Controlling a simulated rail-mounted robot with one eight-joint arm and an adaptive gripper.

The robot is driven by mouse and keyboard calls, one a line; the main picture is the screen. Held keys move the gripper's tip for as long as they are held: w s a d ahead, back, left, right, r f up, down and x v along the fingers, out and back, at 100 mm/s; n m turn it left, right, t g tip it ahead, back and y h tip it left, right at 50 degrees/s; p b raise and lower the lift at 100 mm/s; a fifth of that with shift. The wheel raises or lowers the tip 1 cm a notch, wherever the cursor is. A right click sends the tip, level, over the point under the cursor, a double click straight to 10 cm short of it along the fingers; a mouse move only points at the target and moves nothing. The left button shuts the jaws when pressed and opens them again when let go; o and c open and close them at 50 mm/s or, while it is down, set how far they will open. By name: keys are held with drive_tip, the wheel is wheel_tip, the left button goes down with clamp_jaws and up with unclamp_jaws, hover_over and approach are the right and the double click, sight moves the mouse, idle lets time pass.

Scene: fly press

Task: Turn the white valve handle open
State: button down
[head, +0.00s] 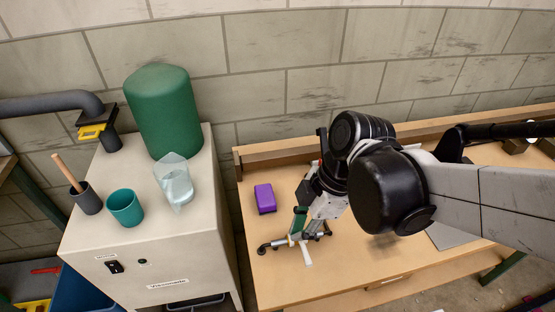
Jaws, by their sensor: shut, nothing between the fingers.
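A small valve assembly with dark metal pipe ends (264,249) sits on the wooden workbench in the head view. A slim white piece, which looks like the valve handle (306,255), sticks out toward the front of the bench. A green upright part (298,222) stands just behind it. My gripper (318,212) comes down from the right, just behind and right of the white handle. It is shut with nothing between its fingers. My arm and gripper hide part of the valve. I cannot tell whether the fingers touch it.
A purple block (265,198) lies on the workbench (275,285) behind and left of the valve. A white cabinet (140,255) on the left carries a green cylinder (163,112), a clear jug (175,185) and a teal cup (125,207). The front left bench area is clear.

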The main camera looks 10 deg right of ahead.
sight(303, 247)
drive_tip(key=b+x, duration=0.2)
drive_tip(key=x, duration=0.7)
drive_tip(key=shift+a+f, duration=0.1)
drive_tip(key=shift+f, duration=0.2)
drive_tip(key=shift+d+f, duration=0.15)
drive_tip(key=shift+d, duration=0.8)
drive_tip(key=shift+d+f, duration=0.15)
drive_tip(key=shift+d, duration=0.85)
